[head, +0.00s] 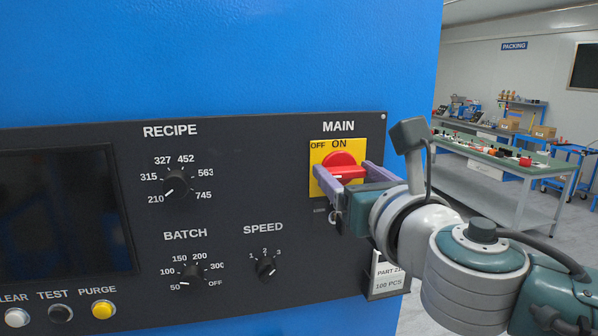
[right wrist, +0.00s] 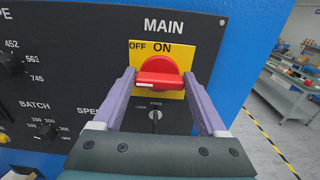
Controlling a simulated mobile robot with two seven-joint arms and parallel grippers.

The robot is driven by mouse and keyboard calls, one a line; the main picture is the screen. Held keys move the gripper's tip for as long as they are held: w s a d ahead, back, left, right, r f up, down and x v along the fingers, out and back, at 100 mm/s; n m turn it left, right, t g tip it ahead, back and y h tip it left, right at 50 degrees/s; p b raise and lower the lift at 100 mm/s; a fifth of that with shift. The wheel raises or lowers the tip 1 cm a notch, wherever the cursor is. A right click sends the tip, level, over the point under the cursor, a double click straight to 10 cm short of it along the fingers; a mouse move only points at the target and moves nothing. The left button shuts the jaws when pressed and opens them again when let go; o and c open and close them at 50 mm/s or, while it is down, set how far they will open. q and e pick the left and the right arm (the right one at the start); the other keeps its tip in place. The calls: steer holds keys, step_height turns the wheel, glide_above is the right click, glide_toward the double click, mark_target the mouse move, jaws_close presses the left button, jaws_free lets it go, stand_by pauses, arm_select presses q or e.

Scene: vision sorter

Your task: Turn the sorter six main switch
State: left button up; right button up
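The main switch is a red rotary knob (head: 341,160) on a yellow plate (head: 321,153) marked OFF and ON, at the upper right of the black panel. In the right wrist view the red knob (right wrist: 158,70) has its grip bar lying roughly level, with a small white mark toward the bar's left end. My right gripper (head: 343,168) is at the knob, its two purple fingers apart, one on each side of the bar. In the right wrist view the fingers (right wrist: 158,78) stand close to the bar's ends; I cannot tell if they touch. My left gripper is not in view.
Below the knob is a small key switch (right wrist: 155,115), between the fingers in the right wrist view. The panel (head: 225,140) also carries recipe (head: 176,184), batch (head: 194,274) and speed (head: 266,267) dials. A part card holder (head: 387,278) hangs below. Workbenches (head: 500,160) stand far right.

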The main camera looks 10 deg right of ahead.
steer(key=c, duration=0.8)
